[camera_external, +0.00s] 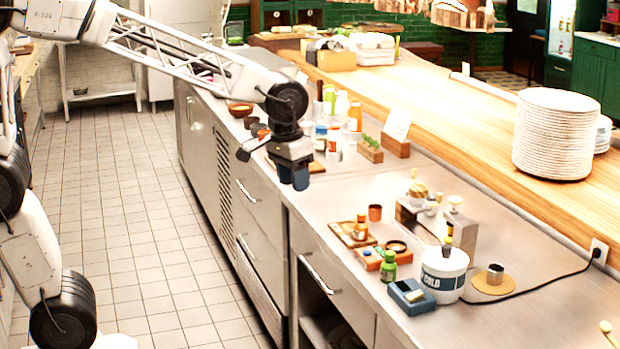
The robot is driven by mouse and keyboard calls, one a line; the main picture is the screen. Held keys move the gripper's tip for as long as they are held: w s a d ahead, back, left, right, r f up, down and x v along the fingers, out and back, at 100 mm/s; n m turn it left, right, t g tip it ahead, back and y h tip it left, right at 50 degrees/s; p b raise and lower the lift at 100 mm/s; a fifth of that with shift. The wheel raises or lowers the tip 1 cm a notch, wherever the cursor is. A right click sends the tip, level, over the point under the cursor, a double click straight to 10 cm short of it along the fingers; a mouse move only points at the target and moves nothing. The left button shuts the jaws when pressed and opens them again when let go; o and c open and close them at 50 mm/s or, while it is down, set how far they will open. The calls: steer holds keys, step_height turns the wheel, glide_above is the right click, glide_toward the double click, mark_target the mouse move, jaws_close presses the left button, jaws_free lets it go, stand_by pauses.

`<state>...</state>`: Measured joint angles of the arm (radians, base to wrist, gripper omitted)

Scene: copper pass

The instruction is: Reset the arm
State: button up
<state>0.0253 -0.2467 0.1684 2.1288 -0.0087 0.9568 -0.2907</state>
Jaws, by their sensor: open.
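My gripper (293,180) points down over the near edge of the steel counter (330,203), left of the middle of the view. Its two dark blue fingertips are apart, with nothing seen between them. My white lattice arm reaches in from the upper left and ends in the dark wrist above the gripper. The view does not clearly show how high the fingertips are above the counter.
Several bottles (355,116) and jars stand just behind my gripper. A white tub (444,273), a green bottle (388,266) and a blue box (411,297) stand nearer right. A plate stack (555,135) stands on the wooden shelf. The tiled floor (150,220) is clear.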

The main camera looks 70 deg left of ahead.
steer(key=s+a+f+m+t, duration=0.1)
steer(key=s+f+m, duration=0.2)
steer(key=s, duration=2.1)
steer(key=shift+s+f, duration=0.15)
steer(key=shift+s, duration=0.05)
